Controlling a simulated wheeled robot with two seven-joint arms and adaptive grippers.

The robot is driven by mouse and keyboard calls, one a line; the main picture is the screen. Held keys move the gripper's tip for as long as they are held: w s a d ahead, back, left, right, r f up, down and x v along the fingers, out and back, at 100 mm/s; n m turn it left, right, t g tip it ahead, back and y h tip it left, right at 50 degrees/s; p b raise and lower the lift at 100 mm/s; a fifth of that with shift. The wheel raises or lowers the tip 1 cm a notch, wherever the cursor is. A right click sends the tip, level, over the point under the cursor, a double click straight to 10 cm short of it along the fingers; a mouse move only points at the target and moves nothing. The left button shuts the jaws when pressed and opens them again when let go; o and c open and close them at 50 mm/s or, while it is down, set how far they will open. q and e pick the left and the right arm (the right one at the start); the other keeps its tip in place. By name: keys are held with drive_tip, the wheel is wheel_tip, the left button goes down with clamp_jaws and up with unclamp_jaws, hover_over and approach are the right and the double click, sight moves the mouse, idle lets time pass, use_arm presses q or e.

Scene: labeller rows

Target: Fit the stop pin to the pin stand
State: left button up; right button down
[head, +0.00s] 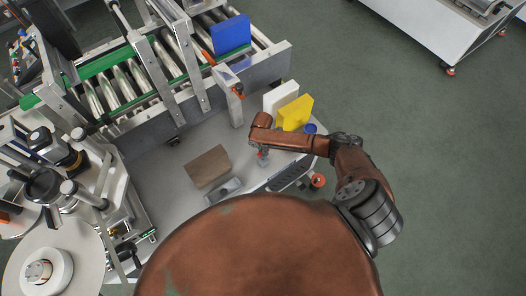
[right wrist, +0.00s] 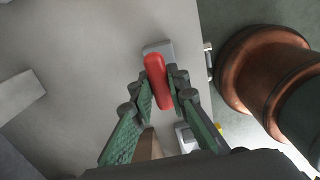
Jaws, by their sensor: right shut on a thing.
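My right gripper (right wrist: 161,91) is shut on a red, round-ended pin (right wrist: 157,78), which I take for the stop pin. The pin stands out past the fingertips. In the right wrist view, its far end overlaps a small grey block (right wrist: 165,46) on the table, perhaps the pin stand; I cannot tell whether they touch. In the head view, my right gripper (head: 262,157) is small and low over the grey table, with a bit of red at it. My left gripper is not in view.
A brown block (head: 207,166) and a grey metal piece (head: 223,188) lie left of my right gripper. A white block (head: 281,96) and a yellow block (head: 295,113) stand beyond it. The roller conveyor (head: 160,75) carries a blue box (head: 230,34). A labelling machine (head: 65,185) stands left.

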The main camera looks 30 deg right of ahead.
drive_tip(key=shift+f+b, duration=1.05)
drive_tip(key=shift+f, duration=0.7)
drive_tip(key=c, duration=1.8)
unclamp_jaws()
drive_tip(key=shift+r, duration=0.3)
wheel_tip(320, 180, up, 12)
drive_tip(key=shift+a+f, duration=0.1)
drive_tip(key=shift+f, duration=0.15)
